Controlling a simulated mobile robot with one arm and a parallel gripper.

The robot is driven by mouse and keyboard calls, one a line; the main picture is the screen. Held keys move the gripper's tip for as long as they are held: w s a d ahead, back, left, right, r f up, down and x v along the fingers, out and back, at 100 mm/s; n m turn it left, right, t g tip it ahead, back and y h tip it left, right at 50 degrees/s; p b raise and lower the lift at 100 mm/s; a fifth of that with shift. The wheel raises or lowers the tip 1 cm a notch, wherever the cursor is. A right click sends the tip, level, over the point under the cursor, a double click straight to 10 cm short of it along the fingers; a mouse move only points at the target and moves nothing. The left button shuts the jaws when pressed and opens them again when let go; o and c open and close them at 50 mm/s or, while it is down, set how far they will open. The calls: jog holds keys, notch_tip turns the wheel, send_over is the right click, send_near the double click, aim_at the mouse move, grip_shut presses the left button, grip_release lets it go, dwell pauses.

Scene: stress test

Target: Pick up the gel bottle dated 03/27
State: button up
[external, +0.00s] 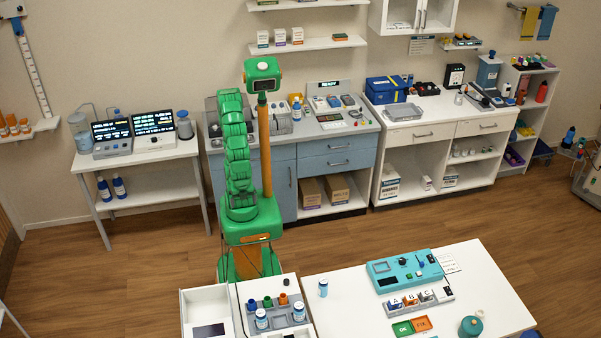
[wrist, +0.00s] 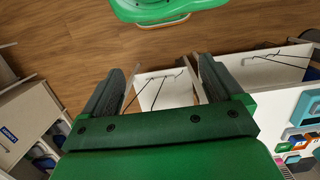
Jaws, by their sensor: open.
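My gripper (wrist: 160,82) is open and empty in the wrist view, its two dark fingers apart above the floor and white furniture. In the external view I cannot make it out on my folded green arm. No date can be read, so I cannot tell which bottle is the gel bottle dated 03/27. Labelled bottles stand at the front left: one (external: 261,319) and another (external: 299,312) on a white unit, and a small blue-and-white one (external: 323,288) on the white table (external: 350,315). Two blue-capped bottles (external: 104,189) stand on a low shelf. Another bottle (external: 297,112) is on the blue counter.
A teal device (external: 405,270) and a lettered block row (external: 418,299) sit on the front table, with a teal round container (external: 470,327) at its right. Blue and white cabinets (external: 340,155) line the back wall. Wooden floor (external: 150,265) lies clear to the left.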

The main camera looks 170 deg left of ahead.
jog(key=shift+c, duration=1.3)
